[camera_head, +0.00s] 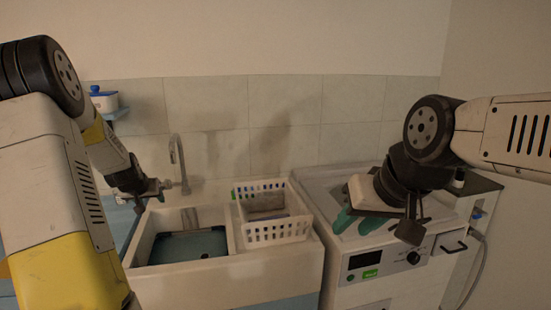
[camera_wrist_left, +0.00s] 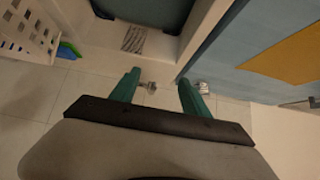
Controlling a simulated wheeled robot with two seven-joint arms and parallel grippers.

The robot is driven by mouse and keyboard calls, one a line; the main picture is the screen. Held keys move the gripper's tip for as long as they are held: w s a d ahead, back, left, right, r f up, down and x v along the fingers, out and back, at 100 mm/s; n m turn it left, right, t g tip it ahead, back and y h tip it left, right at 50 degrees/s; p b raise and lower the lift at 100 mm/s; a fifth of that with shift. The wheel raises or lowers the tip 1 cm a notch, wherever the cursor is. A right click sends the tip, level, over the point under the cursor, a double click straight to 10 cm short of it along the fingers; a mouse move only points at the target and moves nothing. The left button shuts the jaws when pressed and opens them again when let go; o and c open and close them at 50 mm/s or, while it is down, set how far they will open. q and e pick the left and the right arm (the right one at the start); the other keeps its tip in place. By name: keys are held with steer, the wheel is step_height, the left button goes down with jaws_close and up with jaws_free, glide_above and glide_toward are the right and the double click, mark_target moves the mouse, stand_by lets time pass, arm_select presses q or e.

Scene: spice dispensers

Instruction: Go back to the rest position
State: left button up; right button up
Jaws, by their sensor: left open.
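My left gripper (camera_head: 148,190) is in the head view above the left rim of the sink, next to the faucet. In the left wrist view its two green fingers (camera_wrist_left: 158,88) are spread apart with nothing held between them. My right gripper (camera_head: 360,220) is above the top of the white appliance at the right. Its green fingers stand apart and I see nothing between them. The right wrist partly hides the appliance top.
The white sink (camera_head: 265,268) holds a dark teal tub (camera_head: 190,247). A grey faucet (camera_head: 182,165) rises behind it. A white basket (camera_head: 278,234) stands at the sink's right. The white appliance (camera_head: 395,262) is farther right. A blue-lidded pot (camera_head: 103,100) sits on a shelf at the left.

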arm_select(q)
steer(key=s+d+r+m+h, duration=0.1)
steer(key=s+d+r, duration=0.5)
steer(key=d, duration=0.2)
steer(key=s+d+r+m+h, duration=0.1)
steer(key=s+d+r, duration=0.6)
steer(key=d, duration=0.2)
steer(key=s+d+g+h, duration=0.1)
steer(key=s+d, duration=0.4)
steer(key=s, duration=0.5)
steer(key=s+d+r+m+g+h, duration=0.1)
steer(key=s+d, duration=0.4)
steer(key=s, duration=0.5)
steer(key=shift+s+d, duration=0.15)
steer(key=shift+s, duration=0.25)
steer(key=shift+r, duration=0.1)
